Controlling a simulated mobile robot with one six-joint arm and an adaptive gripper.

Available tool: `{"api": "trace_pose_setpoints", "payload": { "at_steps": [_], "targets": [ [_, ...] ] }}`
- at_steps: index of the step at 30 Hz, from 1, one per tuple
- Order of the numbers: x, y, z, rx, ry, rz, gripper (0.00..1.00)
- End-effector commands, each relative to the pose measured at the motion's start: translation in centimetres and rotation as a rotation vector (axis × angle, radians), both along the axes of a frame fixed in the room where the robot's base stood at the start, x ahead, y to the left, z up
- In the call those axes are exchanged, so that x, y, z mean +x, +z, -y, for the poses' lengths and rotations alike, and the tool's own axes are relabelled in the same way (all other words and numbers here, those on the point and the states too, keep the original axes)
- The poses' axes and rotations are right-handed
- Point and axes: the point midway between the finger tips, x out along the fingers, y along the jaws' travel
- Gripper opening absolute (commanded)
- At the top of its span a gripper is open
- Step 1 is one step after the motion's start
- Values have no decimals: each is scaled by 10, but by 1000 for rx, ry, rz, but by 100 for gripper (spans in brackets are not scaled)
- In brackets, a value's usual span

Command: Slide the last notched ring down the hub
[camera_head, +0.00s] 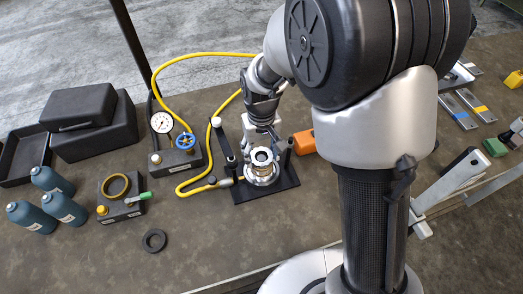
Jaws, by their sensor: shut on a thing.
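The hub (262,172) is a silvery, stacked round metal part. It stands upright on a black base plate (279,191) near the middle of the bench. A pale notched ring (262,156) with a dark centre shows at the hub's upper end. My gripper (265,141) reaches down from behind and above, with its fingers at this ring. It is shut on the ring, though the fingertips are small and partly hidden. I cannot tell how far down the hub the ring sits or whether it is level.
Dark posts stand beside the hub, and a yellow hose (193,191) runs to the fixture. A gauge (162,123) and blue valve (185,141) are at left. A black ring (154,240) lies at front left. An orange block (303,142) is close on the right.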

Motion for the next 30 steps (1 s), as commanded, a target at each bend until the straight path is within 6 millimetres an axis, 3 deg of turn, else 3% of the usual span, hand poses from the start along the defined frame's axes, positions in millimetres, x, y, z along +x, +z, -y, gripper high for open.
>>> {"api": "trace_pose_setpoints", "payload": {
  "at_steps": [8, 9, 19, 30],
  "targets": [
    [0, -1, 0, 0, 0, 1, 23],
    [0, -1, 0, 0, 0, 1, 56],
    [0, -1, 0, 0, 0, 1, 78],
    [0, 1, 0, 0, 0, 0, 79]
  ]
}}
